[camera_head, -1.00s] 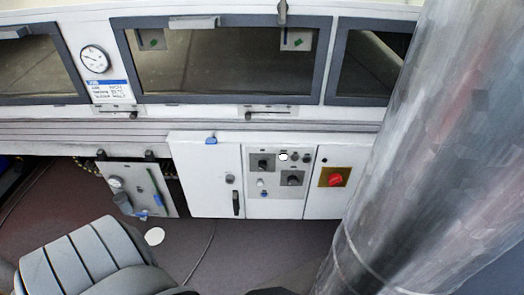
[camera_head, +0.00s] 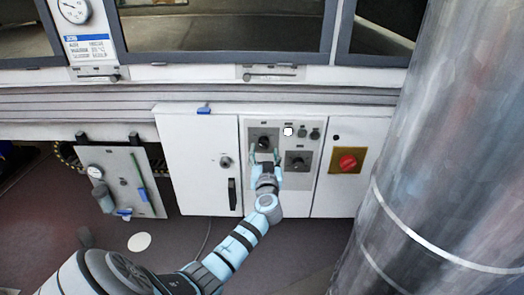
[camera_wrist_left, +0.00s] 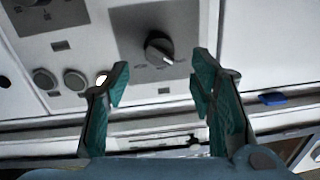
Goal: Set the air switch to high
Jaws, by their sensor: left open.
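A grey switch panel (camera_head: 282,181) on the white cabinet carries two black rotary knobs. The upper-left knob (camera_head: 264,142) and the lower-right knob (camera_head: 298,160) have labels too small to read, so I cannot tell which is the air switch. My left gripper (camera_head: 265,156) is open just in front of the upper-left knob. In the left wrist view that knob (camera_wrist_left: 160,48) appears between and beyond the open fingertips (camera_wrist_left: 160,73), with nothing gripped. That view looks upside down. The other knob is partly cut off at its top left (camera_wrist_left: 30,2). My right gripper is not in view.
A white lamp (camera_head: 288,131) and small round buttons (camera_head: 309,134) sit right of the upper-left knob. A red knob on a yellow plate (camera_head: 347,161) is farther right. A black door handle (camera_head: 232,193) is to the left. Tunnel windows (camera_head: 220,28) are above.

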